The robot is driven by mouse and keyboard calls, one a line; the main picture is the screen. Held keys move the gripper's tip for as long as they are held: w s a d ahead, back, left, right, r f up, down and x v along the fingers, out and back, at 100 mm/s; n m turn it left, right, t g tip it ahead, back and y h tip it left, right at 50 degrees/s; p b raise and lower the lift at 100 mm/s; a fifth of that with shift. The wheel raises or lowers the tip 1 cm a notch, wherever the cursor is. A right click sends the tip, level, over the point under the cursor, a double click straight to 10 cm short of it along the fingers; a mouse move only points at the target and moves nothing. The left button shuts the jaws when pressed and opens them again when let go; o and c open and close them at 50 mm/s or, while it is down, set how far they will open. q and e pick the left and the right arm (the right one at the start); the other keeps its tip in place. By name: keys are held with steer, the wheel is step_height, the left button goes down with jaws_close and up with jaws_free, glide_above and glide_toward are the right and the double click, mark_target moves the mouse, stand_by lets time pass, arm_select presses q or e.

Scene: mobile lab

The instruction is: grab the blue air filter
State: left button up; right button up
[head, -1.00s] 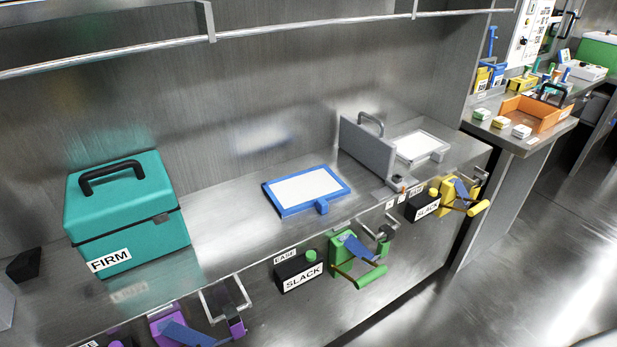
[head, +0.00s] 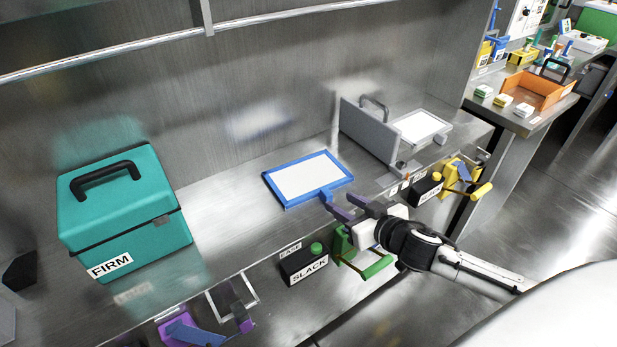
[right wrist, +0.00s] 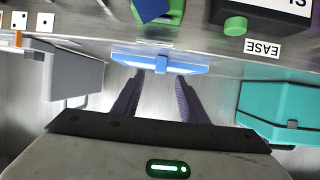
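The blue air filter (head: 302,178), a white panel in a blue frame with a small blue tab at its front edge, lies flat on the steel bench. My right gripper (head: 343,202) is at the filter's front right, its fingers pointing toward the tab. In the right wrist view the fingers are spread apart, and the filter's blue edge (right wrist: 160,62) with its tab lies just beyond the fingertips. Nothing shows between the fingers. I cannot tell whether a fingertip touches the tab. My left gripper is not in view.
A teal case (head: 122,215) labelled FIRM stands at the left. Green (head: 345,245) and yellow (head: 458,176) clamps line the front edge. The bench between case and filter is clear.

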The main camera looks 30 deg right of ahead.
mark_target(329, 194)
steer(key=shift+p+x, duration=0.3)
steer(key=shift+x, duration=2.95)
steer(key=shift+a+r, duration=0.15)
jaws_close()
